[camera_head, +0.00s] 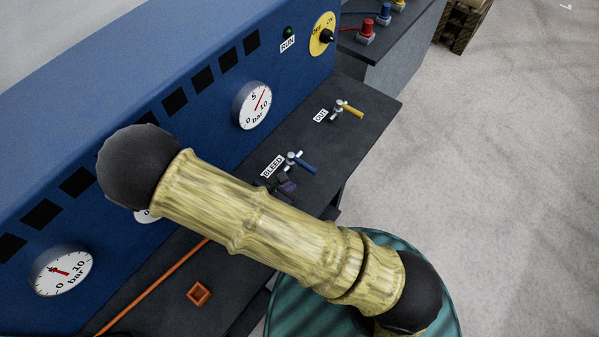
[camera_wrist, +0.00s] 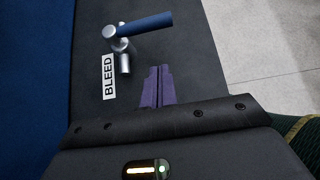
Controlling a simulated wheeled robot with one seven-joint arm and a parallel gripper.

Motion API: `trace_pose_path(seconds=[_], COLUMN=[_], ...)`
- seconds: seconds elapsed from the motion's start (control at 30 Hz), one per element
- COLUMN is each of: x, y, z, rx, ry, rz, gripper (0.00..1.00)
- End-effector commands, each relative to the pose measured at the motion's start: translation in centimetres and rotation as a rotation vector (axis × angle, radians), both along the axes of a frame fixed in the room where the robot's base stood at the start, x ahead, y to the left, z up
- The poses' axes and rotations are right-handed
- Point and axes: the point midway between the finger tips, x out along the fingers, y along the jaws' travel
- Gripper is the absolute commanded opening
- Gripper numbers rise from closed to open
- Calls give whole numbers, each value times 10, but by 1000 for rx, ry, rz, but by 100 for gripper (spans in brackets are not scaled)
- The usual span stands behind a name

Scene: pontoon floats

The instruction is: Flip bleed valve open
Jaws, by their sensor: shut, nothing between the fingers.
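The bleed valve has a silver body and a blue lever (camera_head: 302,167), next to a white BLEED label (camera_head: 272,167) on the dark shelf of the blue panel. In the wrist view the blue lever (camera_wrist: 146,25) points right from the silver body (camera_wrist: 120,45), with the label (camera_wrist: 109,76) to its left. My gripper (camera_wrist: 158,70) has purple fingers, closed together and empty. Its tips are below and right of the valve in that view, apart from the lever. In the head view the gripper (camera_head: 287,187) shows just below the valve, partly hidden by my arm.
An OUT valve with a yellow lever (camera_head: 349,110) stands further back on the shelf. Gauges (camera_head: 252,105) and a yellow OFF switch (camera_head: 322,35) are on the blue panel. An orange square piece (camera_head: 199,292) lies near an orange rod. Open floor (camera_head: 480,180) is to the right.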

Motion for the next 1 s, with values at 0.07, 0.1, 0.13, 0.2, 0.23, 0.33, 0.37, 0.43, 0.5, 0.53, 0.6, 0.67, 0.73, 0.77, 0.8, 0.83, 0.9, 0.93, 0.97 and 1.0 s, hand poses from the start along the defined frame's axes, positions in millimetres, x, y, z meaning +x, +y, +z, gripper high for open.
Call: trace_pose_path(seconds=[0.07, 0.1, 0.13, 0.2, 0.23, 0.33, 0.37, 0.43, 0.5, 0.53, 0.6, 0.67, 0.73, 0.77, 0.8, 0.83, 0.9, 0.93, 0.97, 1.0], x=[7, 10, 14, 22, 25, 34, 36, 39, 40, 41, 41, 41, 41, 41, 41, 41, 41, 41, 41, 42], y=[-7, -9, -12, -19, -21, -28, -29, -31, -32, -32, -32, -32, -32, -32, -32, -32, -31, -31, -31, -31], z=[-6, -10, -7, -3, -2, -1, -1, -1, -2, -2, -3, -3, -3, -3, -3, -3, -3, -3, -3, -3], rx=[-4, -4, -2, -2, -1, -1, -1, 0, 1, 1, 1, 1, 2, 2, 2, 2, 1, 1, 1, 1], ry=[2, 3, 2, 0, 1, 1, 1, 2, 1, 1, 1, 1, 1, 1, 1, 1, 0, 0, 0, 1], rz=[-3, -3, -3, -4, -3, -3, -2, -2, -1, -1, -1, -1, -1, -1, -1, -1, 1, 2, 2, 4], gripper=[0, 0, 0, 0, 0, 0, 0, 0, 0, 0, 0, 0, 0, 0, 0, 0, 0, 0, 0, 0])
